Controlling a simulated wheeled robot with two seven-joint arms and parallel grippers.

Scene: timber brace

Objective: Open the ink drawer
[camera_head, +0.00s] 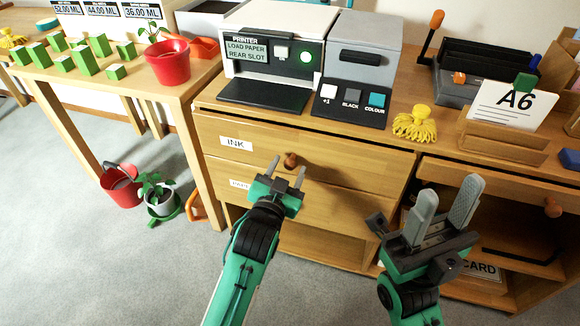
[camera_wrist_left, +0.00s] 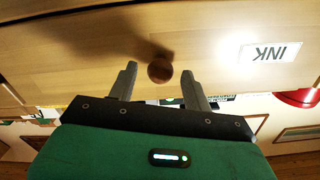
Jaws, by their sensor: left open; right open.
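The ink drawer (camera_head: 335,158) is the upper wooden drawer under the printer, with a white INK label (camera_head: 236,143) and a round brown knob (camera_head: 291,160). The drawer front looks flush with the cabinet. My left gripper (camera_head: 287,172) is open just in front of the knob. In the left wrist view the knob (camera_wrist_left: 160,70) lies between the fingertips of my left gripper (camera_wrist_left: 160,82), with a gap on each side. The INK label (camera_wrist_left: 270,52) appears upside down there. My right gripper (camera_head: 447,200) is open and empty in front of the cabinet's right part.
A second drawer (camera_head: 330,205) with a partly hidden label lies below. The printer (camera_head: 275,50) and a button panel (camera_head: 350,105) stand on top. A yellow brush-like object (camera_head: 415,124) and an A6 card holder (camera_head: 510,140) are to the right. Pots (camera_head: 120,188) stand on the floor at left.

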